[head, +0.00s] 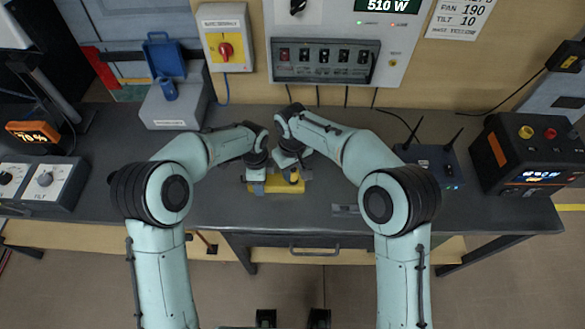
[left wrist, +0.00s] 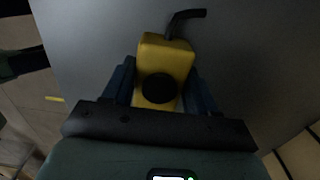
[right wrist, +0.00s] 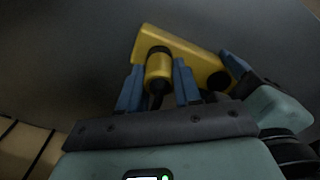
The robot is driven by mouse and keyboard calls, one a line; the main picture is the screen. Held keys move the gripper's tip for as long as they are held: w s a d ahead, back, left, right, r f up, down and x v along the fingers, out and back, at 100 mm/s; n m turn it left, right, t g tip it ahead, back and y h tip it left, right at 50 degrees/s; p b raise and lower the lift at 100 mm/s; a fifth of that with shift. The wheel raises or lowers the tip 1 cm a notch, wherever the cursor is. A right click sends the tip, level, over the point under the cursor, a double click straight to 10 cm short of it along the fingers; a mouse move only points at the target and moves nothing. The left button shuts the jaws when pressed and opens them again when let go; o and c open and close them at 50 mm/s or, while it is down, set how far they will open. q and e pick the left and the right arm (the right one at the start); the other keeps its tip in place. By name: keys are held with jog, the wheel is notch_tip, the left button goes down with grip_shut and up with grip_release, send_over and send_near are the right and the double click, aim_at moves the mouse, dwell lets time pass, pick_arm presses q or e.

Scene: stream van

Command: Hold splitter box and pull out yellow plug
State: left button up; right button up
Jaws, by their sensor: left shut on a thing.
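The yellow splitter box (head: 283,188) sits on the dark workbench, held between the two grippers' positions. My left gripper (head: 257,185) is shut on its left end; in the left wrist view the box (left wrist: 166,58) is between the blue fingers, with a black round socket facing the camera and a black cable at its far end. The yellow plug (right wrist: 159,68) with a black collar stands in the box in the right wrist view. My right gripper (right wrist: 159,82) has its blue fingers on both sides of the plug, very close to it; whether they press on it cannot be told.
A grey box with a blue lid (head: 172,100) stands at the back left of the bench (head: 230,210). The front bench strip is mostly clear.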

jog(key=o, duration=0.5)
jog(key=shift+c, duration=0.2)
grip_shut()
jog(key=shift+r, duration=1.55)
jog(key=shift+r, duration=1.4)
pick_arm(q)
jog(key=o, duration=1.3)
jog(key=shift+o, duration=0.2)
jog(key=shift+r, duration=0.15)
notch_tip(320, 180, up, 7)
jog(key=shift+r, duration=0.15)
jog(key=shift+d+r, duration=0.1)
jog(key=shift+r, duration=0.25)
pick_arm(e)
jog(key=shift+f, duration=0.15)
